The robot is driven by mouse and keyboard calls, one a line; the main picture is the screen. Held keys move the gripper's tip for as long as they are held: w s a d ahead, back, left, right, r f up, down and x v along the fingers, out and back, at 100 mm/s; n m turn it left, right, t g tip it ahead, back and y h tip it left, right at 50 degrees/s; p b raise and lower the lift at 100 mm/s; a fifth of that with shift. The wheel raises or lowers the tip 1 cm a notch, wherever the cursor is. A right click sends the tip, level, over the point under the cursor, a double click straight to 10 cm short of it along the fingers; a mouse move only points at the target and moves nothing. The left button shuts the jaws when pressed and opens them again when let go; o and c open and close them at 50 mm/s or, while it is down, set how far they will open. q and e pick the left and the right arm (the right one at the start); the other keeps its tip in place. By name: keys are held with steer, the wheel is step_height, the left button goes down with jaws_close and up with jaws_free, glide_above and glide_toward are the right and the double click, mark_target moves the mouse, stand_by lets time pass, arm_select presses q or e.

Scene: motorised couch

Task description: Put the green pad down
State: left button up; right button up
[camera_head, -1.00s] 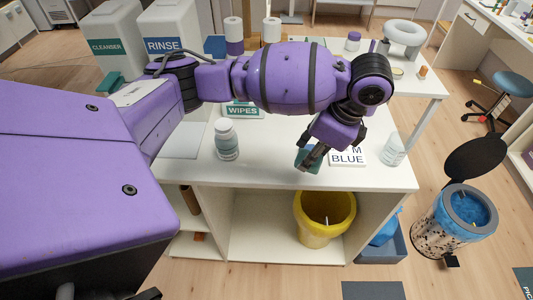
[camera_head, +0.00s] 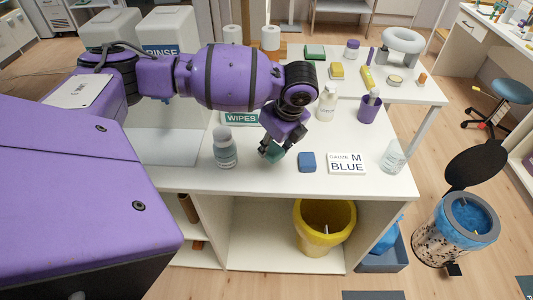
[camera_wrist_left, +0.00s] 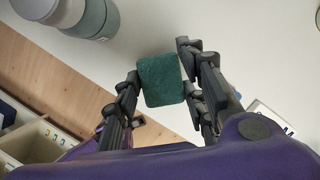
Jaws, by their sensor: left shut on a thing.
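My left gripper (camera_head: 270,149) is shut on the green pad (camera_head: 276,155), over the front part of the white table (camera_head: 250,180). In the left wrist view the green pad (camera_wrist_left: 162,82) sits between the two dark fingers of my left gripper (camera_wrist_left: 165,75), with the white tabletop beyond it. I cannot tell whether the pad touches the table. A blue pad (camera_head: 307,162) lies on the table to the right of the gripper. My right gripper is not in view.
A yellow bin (camera_head: 325,225) is below the table.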

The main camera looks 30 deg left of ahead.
arm_select(q)
steer(key=shift+a+f, duration=1.1)
steer(key=shift+f, duration=0.15)
step_height(320, 180, down, 3)
steer(key=shift+w+d+r, duration=0.1)
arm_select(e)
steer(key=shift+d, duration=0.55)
arm_select(q)
steer(key=o, duration=1)
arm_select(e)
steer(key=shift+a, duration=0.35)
